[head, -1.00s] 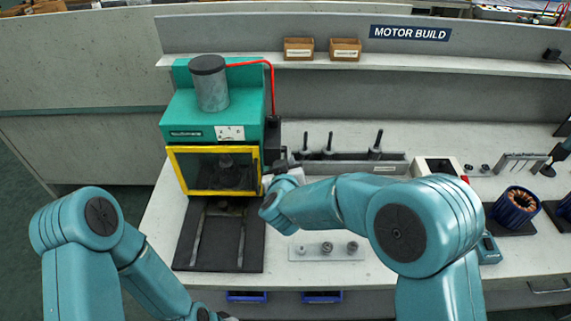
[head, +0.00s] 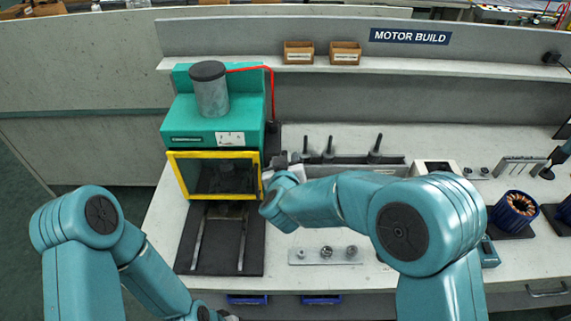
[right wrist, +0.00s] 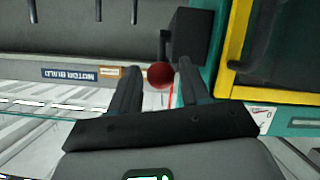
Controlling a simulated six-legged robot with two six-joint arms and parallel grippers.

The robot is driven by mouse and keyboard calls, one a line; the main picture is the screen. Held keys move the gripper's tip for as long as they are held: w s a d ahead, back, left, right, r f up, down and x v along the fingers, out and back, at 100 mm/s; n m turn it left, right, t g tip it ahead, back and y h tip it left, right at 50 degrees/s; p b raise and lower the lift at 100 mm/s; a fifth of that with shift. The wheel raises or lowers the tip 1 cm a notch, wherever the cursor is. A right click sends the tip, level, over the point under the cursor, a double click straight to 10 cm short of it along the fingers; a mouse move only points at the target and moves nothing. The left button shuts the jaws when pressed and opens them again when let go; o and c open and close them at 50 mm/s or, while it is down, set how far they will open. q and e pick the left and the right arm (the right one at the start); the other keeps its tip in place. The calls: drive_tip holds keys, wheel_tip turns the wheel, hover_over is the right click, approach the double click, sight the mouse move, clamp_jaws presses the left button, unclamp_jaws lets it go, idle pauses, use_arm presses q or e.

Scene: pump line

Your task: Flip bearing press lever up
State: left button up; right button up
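The bearing press (head: 212,130) is a green machine with a grey cylinder on top and a yellow-framed guard (head: 212,153), standing at the left of the bench. In the right wrist view a red ball knob (right wrist: 160,75) shows beside a dark block (right wrist: 193,38) on the press's side; I take it for the lever's end. My right gripper (right wrist: 159,68) is open, with the knob between its fingers and a gap on both sides. In the head view my right gripper (head: 283,162) is at the press's right side and hides the lever. My left arm leaves the bottom edge.
A black plate with rails (head: 218,262) lies before the press. A light plate with several small parts (head: 305,256) lies on the bench below my right forearm. A rack with dark upright tools (head: 350,160) stands behind it. A red hose (head: 273,90) runs down the press's right side.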

drive_tip(key=shift+f, duration=0.15)
drive_tip(key=shift+s+a, duration=0.1)
drive_tip(key=shift+s, duration=0.5)
drive_tip(key=b+v, duration=0.2)
drive_tip(key=v, duration=1.3)
drive_tip(key=shift+r, duration=0.25)
drive_tip(key=shift+s, duration=0.2)
